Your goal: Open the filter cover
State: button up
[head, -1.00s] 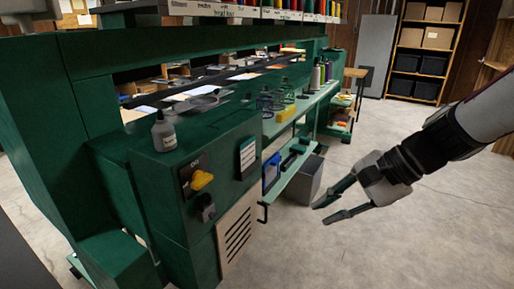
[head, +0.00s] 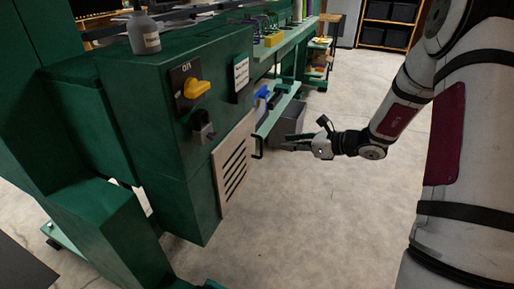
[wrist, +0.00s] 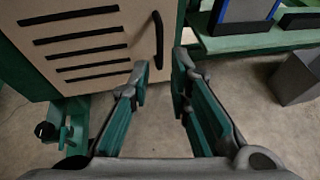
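The filter cover (head: 236,165) is a beige panel with several dark slots, low on the end of the green machine. In the wrist view the cover (wrist: 70,28) fills the upper left and looks closed. Its black bar handle (wrist: 159,40) stands upright near the cover's right edge; the head view also shows the handle (head: 258,148). My gripper (head: 287,143) is to the right of the handle in the head view. In the wrist view my gripper (wrist: 162,62) is open and empty, with the handle just beyond and between the fingertips.
A yellow rotary switch (head: 197,88) and a grey padlock-like part (head: 203,130) sit above the cover. A grey bin (wrist: 297,78) and a green shelf (wrist: 240,42) stand to the right of the cover. The concrete floor in front is clear.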

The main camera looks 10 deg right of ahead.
aim_at(261, 156)
jog(key=b+x, duration=0.3)
jog(key=x, duration=0.9)
jog(key=shift+f, duration=0.1)
grip_shut()
